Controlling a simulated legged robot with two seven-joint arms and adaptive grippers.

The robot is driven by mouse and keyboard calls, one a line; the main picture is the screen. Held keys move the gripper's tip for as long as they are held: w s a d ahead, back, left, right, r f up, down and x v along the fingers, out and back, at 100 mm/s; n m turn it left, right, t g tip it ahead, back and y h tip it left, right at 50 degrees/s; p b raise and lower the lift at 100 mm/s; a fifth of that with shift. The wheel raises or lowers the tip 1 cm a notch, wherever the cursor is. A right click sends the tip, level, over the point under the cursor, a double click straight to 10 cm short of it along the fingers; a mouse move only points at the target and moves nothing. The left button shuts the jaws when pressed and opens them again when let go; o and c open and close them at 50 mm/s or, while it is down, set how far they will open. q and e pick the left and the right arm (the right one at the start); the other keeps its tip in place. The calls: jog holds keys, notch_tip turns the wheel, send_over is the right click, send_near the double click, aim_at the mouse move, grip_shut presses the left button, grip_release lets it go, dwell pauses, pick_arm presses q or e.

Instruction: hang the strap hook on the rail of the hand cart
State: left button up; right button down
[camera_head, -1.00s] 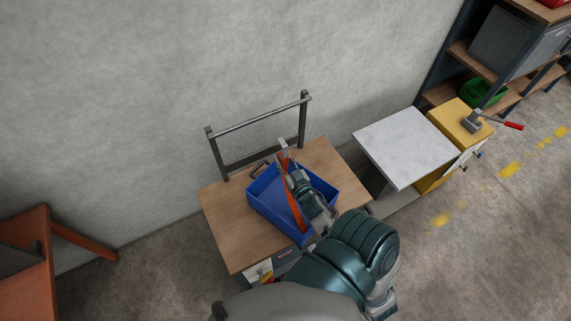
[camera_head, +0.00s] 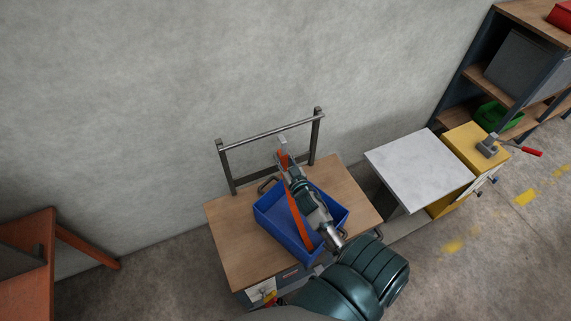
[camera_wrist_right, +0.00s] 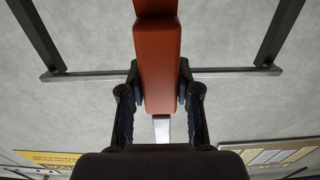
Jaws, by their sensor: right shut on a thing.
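The orange strap (camera_head: 297,215) rises out of the blue bin to the orange grip (camera_wrist_right: 157,60) of the strap hook, which has a pale metal end (camera_head: 282,142). My right gripper (camera_head: 286,163) is shut on the grip, its fingers on either side in the wrist view (camera_wrist_right: 159,95). The hook's metal end (camera_wrist_right: 161,130) shows past the fingers. The hand cart's rail (camera_head: 265,132) runs between two dark uprights. In the head view, the metal end appears just below the rail. In the wrist view, the grip crosses in front of the rail (camera_wrist_right: 225,70); contact cannot be told. My left gripper is out of view.
The blue bin (camera_head: 268,226) stands on the cart's wooden top (camera_head: 232,238), under my right arm. A grey-topped table (camera_head: 415,165) and yellow cabinet (camera_head: 470,150) stand to the right. A plain wall is behind the rail.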

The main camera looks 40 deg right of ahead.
jog(key=w+d+f+b, duration=0.3)
jog(key=w+b, duration=0.2)
jog(key=w, duration=0.3)
jog(key=shift+d, duration=0.15)
dwell(0.5)
jog(key=c, duration=0.7)
grip_release()
jog(key=shift+c, duration=0.2)
